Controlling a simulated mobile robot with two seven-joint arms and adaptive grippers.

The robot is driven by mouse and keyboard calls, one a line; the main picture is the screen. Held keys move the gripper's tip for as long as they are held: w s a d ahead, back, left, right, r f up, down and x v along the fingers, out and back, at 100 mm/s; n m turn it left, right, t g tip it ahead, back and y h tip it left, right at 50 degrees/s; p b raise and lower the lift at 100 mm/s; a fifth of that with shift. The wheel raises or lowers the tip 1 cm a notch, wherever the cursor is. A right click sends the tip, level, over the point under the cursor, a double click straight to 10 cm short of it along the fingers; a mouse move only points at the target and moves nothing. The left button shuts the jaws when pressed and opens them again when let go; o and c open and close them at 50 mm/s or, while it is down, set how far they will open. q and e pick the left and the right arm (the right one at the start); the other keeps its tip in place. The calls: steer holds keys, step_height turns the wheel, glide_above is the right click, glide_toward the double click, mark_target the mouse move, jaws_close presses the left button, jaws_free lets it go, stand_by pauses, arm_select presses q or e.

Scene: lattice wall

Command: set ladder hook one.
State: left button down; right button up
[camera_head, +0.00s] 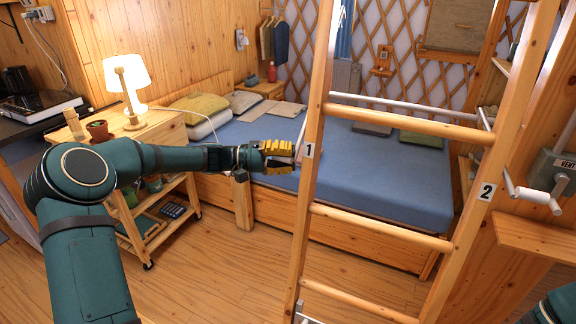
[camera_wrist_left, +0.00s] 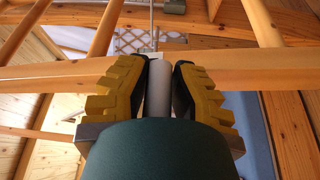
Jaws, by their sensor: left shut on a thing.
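The wooden ladder (camera_head: 311,180) stands upright in front of the bed. Its left rail bears a label "1" (camera_head: 308,150) and its right rail a label "2" (camera_head: 486,191). My left gripper (camera_head: 288,152) is beside the left rail at label 1. In the left wrist view my left gripper (camera_wrist_left: 158,72) is shut on a grey cylindrical handle (camera_wrist_left: 159,92), which appears to belong to ladder hook one. A thin metal rod (camera_wrist_left: 152,25) runs up beyond it. The head view mostly hides this handle. A white crank-like handle (camera_head: 532,195) shows beside label 2. My right gripper is out of view.
The blue bed (camera_head: 345,165) lies behind the ladder. A wooden ledge (camera_head: 540,240) is at the right. Open floor (camera_head: 210,275) lies in front.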

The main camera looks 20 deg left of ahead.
arm_select(q)
steer(key=shift+w+d+f+b, duration=0.1)
steer(key=shift+w+f+b, duration=0.15)
steer(key=shift+w+f, duration=0.3)
steer(key=shift+w+f+b, duration=0.2)
steer(key=shift+w+f, duration=0.1)
steer(key=shift+w, duration=0.4)
steer(key=shift+w+f, duration=0.15)
steer(key=shift+w, duration=0.35)
steer(key=shift+w+d, duration=0.1)
steer(key=shift+w, duration=0.1)
steer(key=c, duration=0.9)
jaws_free()
steer(key=shift+o, duration=0.2)
steer(key=shift+f, duration=0.1)
